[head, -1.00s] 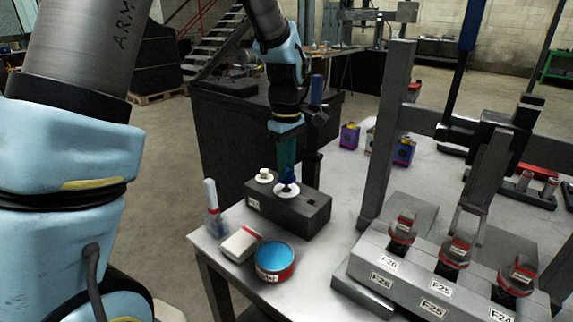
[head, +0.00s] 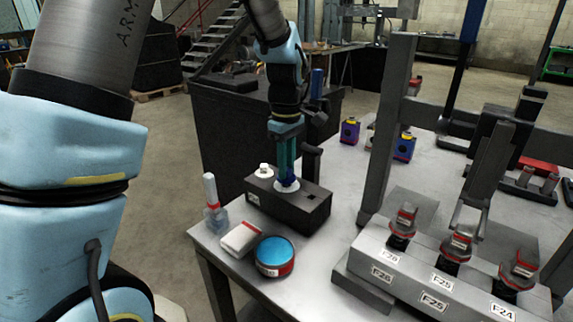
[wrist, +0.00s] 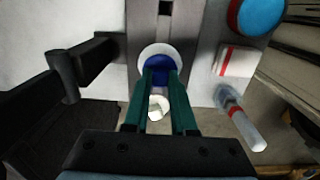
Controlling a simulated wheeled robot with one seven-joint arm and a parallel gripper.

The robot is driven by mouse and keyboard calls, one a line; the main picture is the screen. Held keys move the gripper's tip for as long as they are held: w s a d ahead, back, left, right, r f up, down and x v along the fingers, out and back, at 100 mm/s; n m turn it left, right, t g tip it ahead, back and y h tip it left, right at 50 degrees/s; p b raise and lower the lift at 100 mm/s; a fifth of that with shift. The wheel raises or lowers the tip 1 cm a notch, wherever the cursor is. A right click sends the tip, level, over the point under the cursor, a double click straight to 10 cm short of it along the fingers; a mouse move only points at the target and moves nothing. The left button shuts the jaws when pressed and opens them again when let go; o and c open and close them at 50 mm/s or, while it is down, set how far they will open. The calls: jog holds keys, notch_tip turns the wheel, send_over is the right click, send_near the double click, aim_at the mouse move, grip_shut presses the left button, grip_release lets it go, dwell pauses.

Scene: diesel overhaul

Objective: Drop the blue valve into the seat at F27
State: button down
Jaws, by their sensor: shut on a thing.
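My gripper (head: 286,178) points straight down over a dark block (head: 315,211) near the table's left end. Its teal fingers are shut on the blue valve (wrist: 160,66), seen between the fingertips in the wrist view. A white round disc (head: 288,186) lies directly under the fingertips on the block's top, and it rings the valve in the wrist view (wrist: 146,52). The valve's lower end is hidden, so I cannot tell how deep it sits. The small label on the block (head: 252,198) is too small to read as F27.
A second white disc with a knob (head: 264,170) is beside the gripper. A blue-topped round tin (head: 274,256), a white box (head: 240,238) and a clear bottle (head: 213,210) stand in front. The labelled rack (head: 410,280) and metal frame (head: 388,130) stand to the right.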

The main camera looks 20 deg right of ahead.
jog(key=shift+f, duration=0.15)
jog(key=shift+f, duration=0.4)
jog(key=shift+f, duration=0.25)
dwell(0.6)
jog(key=shift+c, duration=1.3)
grip_release()
jog(key=shift+r, duration=0.1)
jog(key=shift+r+p, duration=3.05)
jog(key=shift+r, duration=0.9)
